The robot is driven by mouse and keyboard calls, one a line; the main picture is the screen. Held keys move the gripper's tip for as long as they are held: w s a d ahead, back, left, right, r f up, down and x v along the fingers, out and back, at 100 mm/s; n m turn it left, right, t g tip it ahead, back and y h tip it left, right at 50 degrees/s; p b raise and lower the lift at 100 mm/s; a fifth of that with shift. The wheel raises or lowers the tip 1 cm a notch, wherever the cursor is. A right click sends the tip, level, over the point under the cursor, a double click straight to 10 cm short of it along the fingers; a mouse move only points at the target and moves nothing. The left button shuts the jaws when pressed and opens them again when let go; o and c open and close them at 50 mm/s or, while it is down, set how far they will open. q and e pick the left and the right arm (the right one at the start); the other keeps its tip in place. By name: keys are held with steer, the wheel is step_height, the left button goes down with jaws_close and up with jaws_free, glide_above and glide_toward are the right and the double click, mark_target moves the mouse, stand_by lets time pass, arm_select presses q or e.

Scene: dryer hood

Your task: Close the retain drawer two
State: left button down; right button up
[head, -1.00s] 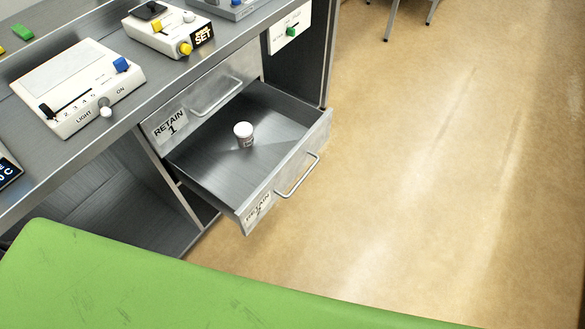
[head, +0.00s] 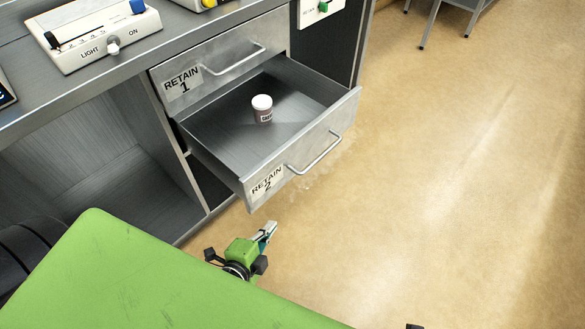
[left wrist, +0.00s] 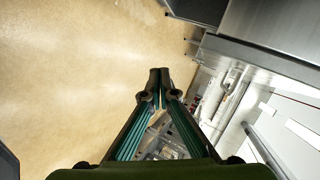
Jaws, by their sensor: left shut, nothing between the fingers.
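The retain drawer two (head: 320,144) is pulled well out of the metal cabinet, below the shut retain drawer one (head: 232,62). Its front carries a "RETAIN 2" label and a bar handle (head: 316,154). A small jar with a pale lid (head: 262,108) stands upright inside it. My left gripper (head: 270,228) is low in front of the cabinet, below the drawer's near corner in the picture, apart from it. It is shut and empty; its fingertips meet in the left wrist view (left wrist: 158,76). My right gripper is not in view.
The counter (head: 130,72) above holds a light switch box (head: 92,36) and other devices. An open cabinet bay (head: 110,160) lies left of the drawer. Tan floor (head: 450,180) to the right is clear, with a stool or table leg (head: 430,28) at the back.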

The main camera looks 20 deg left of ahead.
arm_select(q)
step_height(320, 180, up, 9)
steer(key=w+d+m+t+h+b, duration=0.1)
steer(key=w+d+m+t+b, duration=0.1)
steer(key=t+b, duration=0.1)
steer(key=m+t+b, duration=0.1)
steer(key=m+t, duration=0.1)
glide_toward(291, 154)
steer(key=s+d+r, duration=0.3)
steer(key=s+d, duration=0.1)
steer(key=d, duration=0.1)
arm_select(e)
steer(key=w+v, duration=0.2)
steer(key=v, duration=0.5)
arm_select(q)
steer(key=shift+h, duration=0.4)
steer(key=w+a+p, duration=0.1)
steer(key=w, duration=0.2)
steer(key=w+a+p, duration=0.1)
steer(key=w+p, duration=0.1)
steer(key=w, duration=0.2)
steer(key=w+a+p, duration=0.1)
steer(key=w, duration=0.3)
steer(key=shift+w+a+p, duration=0.1)
steer(key=shift+w+p, duration=0.1)
steer(key=shift+p, duration=0.1)
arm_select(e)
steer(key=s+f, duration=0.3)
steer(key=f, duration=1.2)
